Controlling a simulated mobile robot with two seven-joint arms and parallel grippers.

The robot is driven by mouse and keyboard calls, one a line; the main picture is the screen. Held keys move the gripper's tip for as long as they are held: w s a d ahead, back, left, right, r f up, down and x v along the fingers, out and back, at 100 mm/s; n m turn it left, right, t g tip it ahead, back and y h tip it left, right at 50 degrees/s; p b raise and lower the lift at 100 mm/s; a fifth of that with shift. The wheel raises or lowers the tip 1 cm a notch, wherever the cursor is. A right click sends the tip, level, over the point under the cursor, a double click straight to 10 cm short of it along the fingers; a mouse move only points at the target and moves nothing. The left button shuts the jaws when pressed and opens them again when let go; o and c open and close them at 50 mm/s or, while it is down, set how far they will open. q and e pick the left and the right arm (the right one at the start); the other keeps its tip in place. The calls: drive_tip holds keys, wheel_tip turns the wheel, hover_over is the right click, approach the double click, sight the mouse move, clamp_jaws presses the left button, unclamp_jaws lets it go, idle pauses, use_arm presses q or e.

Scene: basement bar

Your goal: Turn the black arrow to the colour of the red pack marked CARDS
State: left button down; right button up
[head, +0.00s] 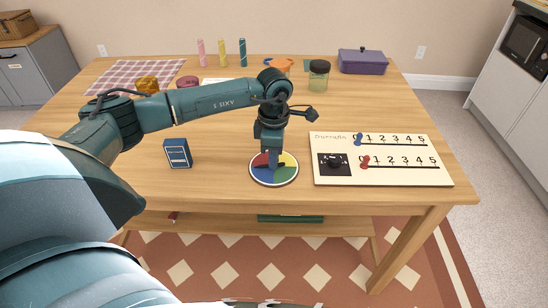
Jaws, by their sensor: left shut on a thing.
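A round disc (289,178) with a pale rim and red, yellow, green and blue sectors lies near the table's front edge. Its red part shows at the back left and its yellow part at the back right. My left gripper (273,163) points down at the middle of the disc and is shut on the black arrow. The gripper hides most of the arrow, so I cannot tell where it points. A small box-shaped pack (177,153) stands upright left of the disc. It looks blue, not red, with a pale label too small to read.
A white score board (383,178) with blue and red pegs lies right of the disc. The table between pack and disc is clear.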

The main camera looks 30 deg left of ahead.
use_arm(q)
drive_tip(key=m+b, duration=0.2)
drive_tip(key=m, duration=0.3)
drive_tip(key=shift+m, duration=0.3)
drive_tip(key=m+b, duration=0.1)
drive_tip(key=m, duration=0.2)
drive_tip(key=shift+m, duration=0.7)
drive_tip(key=shift+m+b, duration=0.35)
drive_tip(key=shift+m, duration=0.05)
use_arm(e)
drive_tip(key=shift+s+d+r+t, duration=0.2)
drive_tip(key=shift+d+r+t, duration=0.15)
drive_tip(key=shift+d, duration=0.1)
drive_tip(key=shift+s+d+r+t, duration=0.2)
drive_tip(key=shift+d+t, duration=0.15)
drive_tip(key=shift+d, duration=0.05)
use_arm(q)
drive_tip(key=c, duration=1.2)
unclamp_jaws()
use_arm(e)
drive_tip(key=shift+s+f, duration=0.1)
